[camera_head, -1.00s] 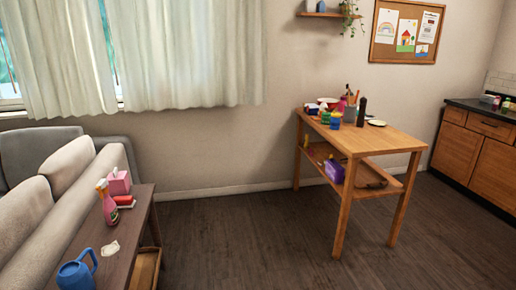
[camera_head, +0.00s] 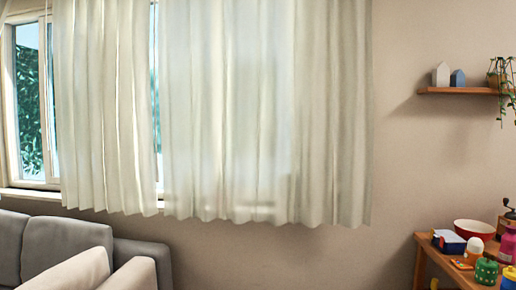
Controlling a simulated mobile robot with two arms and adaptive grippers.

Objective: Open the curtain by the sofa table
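The pale cream curtain hangs in front of the window in two visible panels. The left panel (camera_head: 100,110) is narrower and gathered in folds. The right panel (camera_head: 265,110) is wider and reaches past the window onto the wall. A narrow gap between them shows a strip of window. More of the window (camera_head: 30,100) is uncovered at the far left, with green leaves outside. The sofa table is not in view now. Neither of my grippers is in view.
A grey sofa (camera_head: 65,250) with a beige cushion (camera_head: 70,272) stands below the window at the lower left. A wooden table (camera_head: 432,245) with a red bowl (camera_head: 474,230) and other items is at the lower right. A wall shelf (camera_head: 455,91) holds small house figures and a plant.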

